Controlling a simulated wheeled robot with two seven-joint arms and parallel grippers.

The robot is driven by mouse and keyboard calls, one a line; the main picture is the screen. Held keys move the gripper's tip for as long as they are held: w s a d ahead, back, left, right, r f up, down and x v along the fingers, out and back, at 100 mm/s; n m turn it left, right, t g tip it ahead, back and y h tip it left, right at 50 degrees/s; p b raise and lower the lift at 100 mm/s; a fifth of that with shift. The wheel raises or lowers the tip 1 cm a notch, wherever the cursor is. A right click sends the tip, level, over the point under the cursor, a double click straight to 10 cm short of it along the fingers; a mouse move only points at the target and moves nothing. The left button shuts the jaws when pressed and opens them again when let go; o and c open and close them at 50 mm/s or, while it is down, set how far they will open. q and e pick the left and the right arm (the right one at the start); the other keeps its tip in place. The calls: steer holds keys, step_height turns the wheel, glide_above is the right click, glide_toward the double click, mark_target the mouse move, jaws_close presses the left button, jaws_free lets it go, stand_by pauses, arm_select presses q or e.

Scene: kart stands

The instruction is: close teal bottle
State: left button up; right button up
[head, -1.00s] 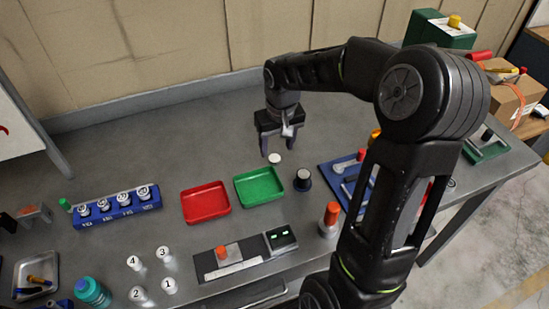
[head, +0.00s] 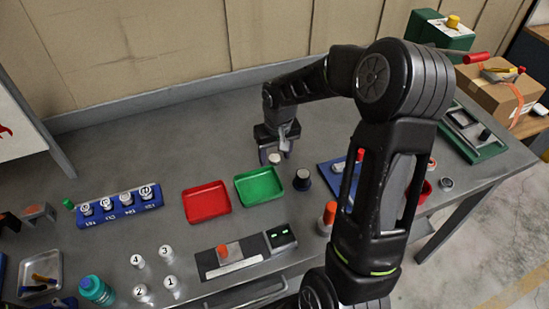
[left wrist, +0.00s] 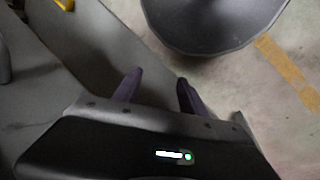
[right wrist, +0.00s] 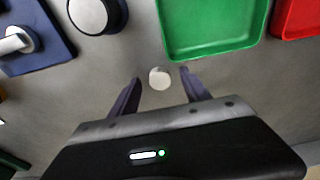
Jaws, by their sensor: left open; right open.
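The teal bottle (head: 97,290) stands at the lower left of the table in the head view, partly cut by the frame edge; its mouth is too small to read. My right gripper (head: 277,150) is open and points down right at this piece. In the right wrist view the white piece (right wrist: 159,78) shows between the tips of my open right gripper (right wrist: 160,75), apart from both. My left gripper (left wrist: 160,75) is open and empty over the floor beside a grey edge.
The green tray (head: 260,199), red tray (head: 206,215) and a dark-sided jar (head: 302,180) are close to the right gripper. A blue rack of numbered vials (head: 121,213) and several loose numbered vials (head: 166,252) stand on the left. The table behind the trays is clear.

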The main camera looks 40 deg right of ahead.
steer(key=shift+c, duration=0.3)
jaws_close()
stand_by(0.4)
